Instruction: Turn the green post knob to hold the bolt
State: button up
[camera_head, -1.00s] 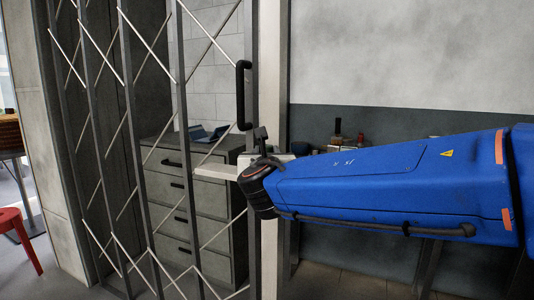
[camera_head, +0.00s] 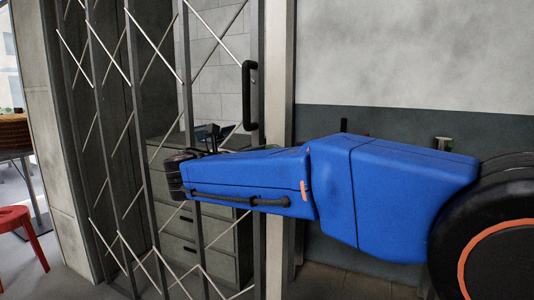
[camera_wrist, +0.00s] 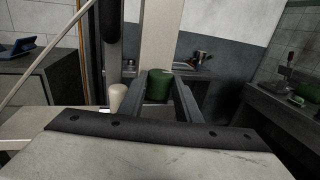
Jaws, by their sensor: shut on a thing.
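The green post knob (camera_wrist: 159,86) shows in the wrist view as a dark green cylinder in front of a pale post. My gripper (camera_wrist: 163,88) has one finger on each side of the knob and is shut on it. A smaller cream knob (camera_wrist: 117,97) stands just left of the left finger, apart from the green one. In the head view my blue arm reaches left across the gate, and the knobs and fingertips are hidden. I cannot make out the bolt with certainty in either view.
A folding lattice gate (camera_head: 128,140) with a black handle (camera_head: 249,95) stands at the left, beside a pale post (camera_head: 278,60). Grey drawers (camera_head: 232,245) stand behind it. A red stool (camera_head: 15,220) is at far left. A counter (camera_wrist: 285,125) runs along the right in the wrist view.

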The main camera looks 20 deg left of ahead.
jog(key=shift+h, duration=0.3)
jog(key=o, duration=1.1)
jog(key=shift+c, duration=0.2)
jog(key=shift+s+a, duration=0.1)
jog(key=v, duration=1.7)
jog(key=shift+r, duration=0.2)
